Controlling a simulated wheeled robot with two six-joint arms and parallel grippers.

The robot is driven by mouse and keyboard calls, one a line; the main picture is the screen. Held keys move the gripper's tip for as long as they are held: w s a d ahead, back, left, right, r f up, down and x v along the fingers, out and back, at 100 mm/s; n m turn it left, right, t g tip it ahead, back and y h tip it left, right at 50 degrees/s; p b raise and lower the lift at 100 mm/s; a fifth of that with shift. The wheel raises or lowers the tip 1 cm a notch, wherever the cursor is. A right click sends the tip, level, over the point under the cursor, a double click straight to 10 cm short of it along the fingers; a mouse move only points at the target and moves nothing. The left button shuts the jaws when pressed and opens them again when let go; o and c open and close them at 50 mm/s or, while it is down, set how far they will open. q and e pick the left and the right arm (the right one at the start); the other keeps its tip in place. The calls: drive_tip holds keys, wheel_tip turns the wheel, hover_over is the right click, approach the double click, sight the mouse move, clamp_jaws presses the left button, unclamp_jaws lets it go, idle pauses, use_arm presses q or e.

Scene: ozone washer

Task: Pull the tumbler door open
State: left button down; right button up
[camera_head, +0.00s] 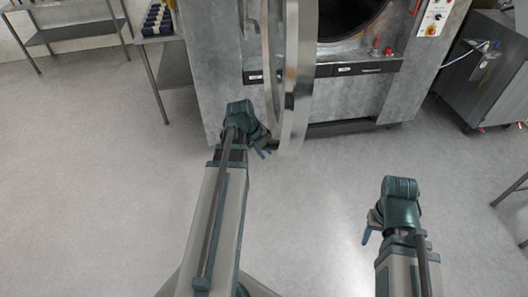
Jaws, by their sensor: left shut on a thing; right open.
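The tumbler door (299,75) is a round metal door, seen nearly edge-on. It stands swung out from the grey washer (218,65), leaving part of the dark drum opening (345,18) uncovered at its right. My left gripper (263,148) is at the lower left side of the door, shut on the door. The exact spot it grips is hard to make out. My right gripper (369,231) is open and empty, low over the floor to the right, well apart from the door.
A grey metal cabinet (490,75) stands at the right. A small table (172,62) with dark blue items (157,20) is left of the washer, and a metal rack (75,32) is further left. The floor (90,180) at left and between my arms is clear.

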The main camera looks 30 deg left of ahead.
use_arm(q)
drive_tip(key=shift+w, duration=0.15)
drive_tip(key=c, duration=1.1)
unclamp_jaws()
drive_tip(key=shift+o, duration=0.2)
drive_tip(key=shift+r, duration=0.1)
drive_tip(key=p+v, duration=1.3)
drive_tip(key=shift+a+r, duration=0.2)
drive_tip(key=shift+r, duration=0.1)
